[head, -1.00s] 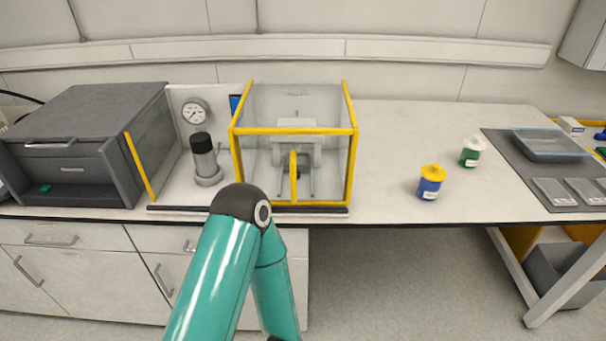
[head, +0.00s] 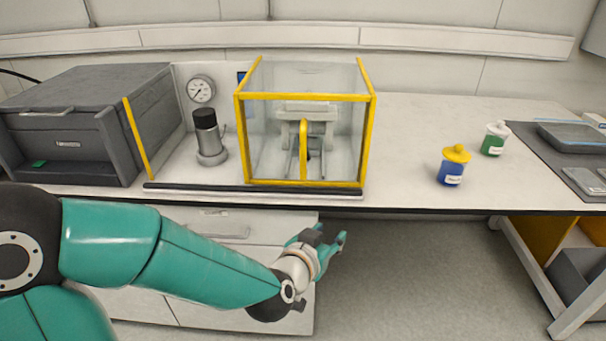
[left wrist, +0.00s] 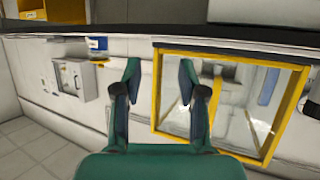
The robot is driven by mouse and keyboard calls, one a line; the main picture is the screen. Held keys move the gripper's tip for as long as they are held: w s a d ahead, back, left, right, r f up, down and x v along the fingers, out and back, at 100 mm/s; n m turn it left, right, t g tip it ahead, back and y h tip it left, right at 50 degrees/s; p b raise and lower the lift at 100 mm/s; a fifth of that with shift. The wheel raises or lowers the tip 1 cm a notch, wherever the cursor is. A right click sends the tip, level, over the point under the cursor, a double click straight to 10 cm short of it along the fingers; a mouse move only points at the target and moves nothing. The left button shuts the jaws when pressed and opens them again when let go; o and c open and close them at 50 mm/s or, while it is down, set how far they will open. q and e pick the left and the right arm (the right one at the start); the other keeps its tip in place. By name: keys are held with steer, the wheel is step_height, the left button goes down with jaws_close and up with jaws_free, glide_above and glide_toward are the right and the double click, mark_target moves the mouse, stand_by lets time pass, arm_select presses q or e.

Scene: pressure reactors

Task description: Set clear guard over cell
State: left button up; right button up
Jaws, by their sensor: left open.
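The clear guard (head: 345,135) is a transparent box with yellow edges and an upright yellow handle (head: 303,148) on its front. It stands upright on the bench, in front of the back wall. A grey fixture (head: 307,112) shows through its panels. A metal cylinder with a black cap (head: 208,138), possibly the cell, stands outside the guard to its left. My left gripper (head: 332,246) is open and empty in front of the bench, below the guard and apart from it. My right gripper is out of view.
A dark rail (head: 250,188) runs along the bench front before the guard. A grey box unit (head: 75,115) with a yellow edge stands left, by a pressure gauge (head: 201,89). Blue (head: 453,167) and green (head: 494,140) jars stand right. The bench between guard and jars is clear.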

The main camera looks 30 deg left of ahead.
arm_select(q)
steer(key=s+a+r+n+t+y+b, duration=0.2)
steer(key=s+a+r+t+y+b, duration=0.35)
steer(key=r, duration=0.55)
arm_select(e)
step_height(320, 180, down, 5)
steer(key=p, duration=0.2)
arm_select(q)
steer(key=g+p, duration=0.2)
steer(key=p, duration=0.5)
glide_toward(302, 152)
steer(key=shift+h, duration=0.45)
steer(key=p+x, duration=0.1)
steer(key=x, duration=0.9)
steer(key=shift+w+a+r+p, duration=0.1)
steer(key=shift+w+a+p, duration=0.2)
steer(key=shift+a+p, duration=0.05)
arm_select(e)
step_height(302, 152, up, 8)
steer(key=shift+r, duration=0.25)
arm_select(q)
jaws_close()
